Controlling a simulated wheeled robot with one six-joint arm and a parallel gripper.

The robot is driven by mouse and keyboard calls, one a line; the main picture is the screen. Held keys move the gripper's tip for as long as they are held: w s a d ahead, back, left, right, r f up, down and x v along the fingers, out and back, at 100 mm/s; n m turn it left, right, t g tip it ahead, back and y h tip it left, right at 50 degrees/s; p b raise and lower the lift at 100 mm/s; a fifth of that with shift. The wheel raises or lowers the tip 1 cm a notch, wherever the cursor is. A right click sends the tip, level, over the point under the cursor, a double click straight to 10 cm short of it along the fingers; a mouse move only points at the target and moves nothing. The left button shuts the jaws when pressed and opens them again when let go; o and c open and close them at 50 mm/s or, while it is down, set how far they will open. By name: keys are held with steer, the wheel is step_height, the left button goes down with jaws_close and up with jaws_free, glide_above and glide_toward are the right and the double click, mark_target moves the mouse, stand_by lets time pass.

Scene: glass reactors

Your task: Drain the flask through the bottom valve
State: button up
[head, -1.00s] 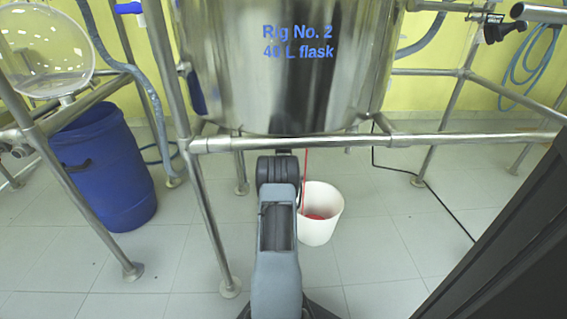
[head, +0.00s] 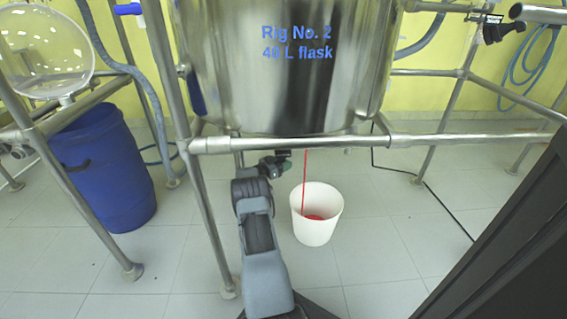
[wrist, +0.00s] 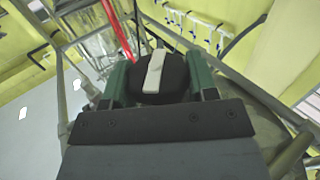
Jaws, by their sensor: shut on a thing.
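The steel vessel marked "Rig No. 2 40 L flask" (head: 290,95) hangs in a pipe frame. A thin red stream (head: 305,175) falls from beneath it into a white bucket (head: 317,232), where red liquid (head: 314,217) shows. In the wrist view my gripper (wrist: 155,75) has its green fingers on both sides of a round black valve knob (wrist: 181,78) with a white bar (wrist: 154,71), shut on it. The red stream also shows there at upper left (wrist: 116,22). In the head view my gripper (head: 280,160) is under the vessel, left of the stream; the valve is hidden.
A horizontal frame pipe (head: 450,140) crosses in front, above my arm. A blue drum (head: 108,175) and a clear glass vessel (head: 45,50) stand at left. A dark panel (head: 510,245) fills the lower right. The tiled floor around the bucket is clear.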

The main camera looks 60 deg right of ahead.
steer(key=shift+w+a+m+g+y, duration=0.1)
steer(key=shift+w+m+g+y, duration=0.1)
steer(key=shift+m+g+y, duration=0.5)
steer(key=shift+r+g, duration=0.1)
steer(key=shift+g, duration=0.5)
steer(key=o, duration=0.7)
steer(key=shift+w, duration=0.1)
steer(key=shift+o, duration=1.1)
steer(key=shift+s+m, duration=0.25)
steer(key=shift+m, duration=0.05)
steer(key=p+v, duration=0.2)
steer(key=v, duration=0.5)
steer(key=shift+w+p, duration=0.2)
steer(key=shift+p, duration=0.15)
steer(key=shift+a, duration=0.15)
